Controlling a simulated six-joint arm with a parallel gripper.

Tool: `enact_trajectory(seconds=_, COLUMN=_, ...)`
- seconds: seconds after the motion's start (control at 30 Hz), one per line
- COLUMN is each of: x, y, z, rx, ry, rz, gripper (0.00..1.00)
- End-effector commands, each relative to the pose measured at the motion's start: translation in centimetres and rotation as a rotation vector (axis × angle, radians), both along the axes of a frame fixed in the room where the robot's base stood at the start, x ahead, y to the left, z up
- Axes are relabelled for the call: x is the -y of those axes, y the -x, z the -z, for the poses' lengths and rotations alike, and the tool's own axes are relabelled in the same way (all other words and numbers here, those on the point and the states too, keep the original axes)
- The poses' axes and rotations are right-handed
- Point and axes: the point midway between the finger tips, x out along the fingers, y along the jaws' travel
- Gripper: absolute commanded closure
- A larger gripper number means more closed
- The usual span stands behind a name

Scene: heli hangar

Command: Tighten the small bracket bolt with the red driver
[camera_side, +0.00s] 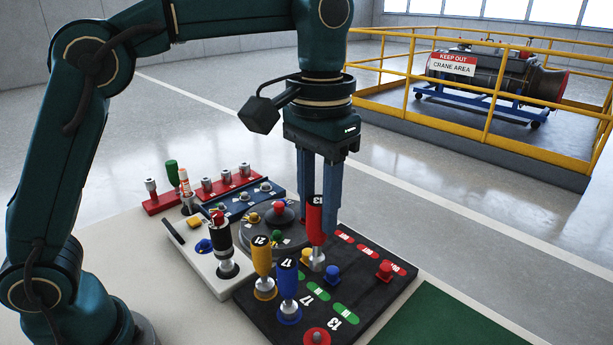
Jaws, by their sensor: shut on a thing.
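My gripper (318,190) points straight down, its two blue fingers shut on the red driver (316,222). The driver stands upright, with a black top band marked 13. Its silver lower end (318,262) is over the black board (375,305); whether it touches the board is not clear. A red ring (316,337) sits at the board's front. I cannot tell which part is the small bracket bolt.
A grey round plate (262,222) with coloured knobs lies behind the drivers. Beside it are a white tray (195,262) with a black-and-silver tool (222,245) and red and blue racks. Small yellow, blue and red pieces (384,270) stand on the board. A green mat (450,318) is clear.

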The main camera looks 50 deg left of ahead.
Motion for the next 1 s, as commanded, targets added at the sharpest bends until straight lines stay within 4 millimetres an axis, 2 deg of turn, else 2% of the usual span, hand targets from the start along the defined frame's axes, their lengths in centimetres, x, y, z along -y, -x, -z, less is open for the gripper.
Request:
enact_trajectory(seconds=0.1, x=-4.5, y=-2.8, z=0.7, rx=-0.001, ry=-0.001, rz=-0.215, gripper=1.00)
enact_trajectory(seconds=0.3, x=-13.0, y=-5.7, z=2.1, rx=-0.001, ry=0.000, rz=-0.575, gripper=1.00)
enact_trajectory(seconds=0.47, x=-20.3, y=-6.2, z=3.2, rx=0.000, ry=0.000, rz=-0.861, gripper=1.00)
enact_trajectory(seconds=0.6, x=-26.1, y=-5.4, z=4.1, rx=0.001, ry=0.000, rz=-1.079, gripper=1.00)
enact_trajectory(seconds=0.7, x=-29.3, y=-4.5, z=4.7, rx=0.001, ry=0.000, rz=-1.203, gripper=1.00)
enact_trajectory(seconds=0.8, x=-31.5, y=-3.7, z=5.1, rx=0.002, ry=0.000, rz=-1.292, gripper=1.00)
enact_trajectory(seconds=1.0, x=-33.4, y=-2.8, z=5.5, rx=0.002, ry=0.000, rz=-1.366, gripper=1.00)
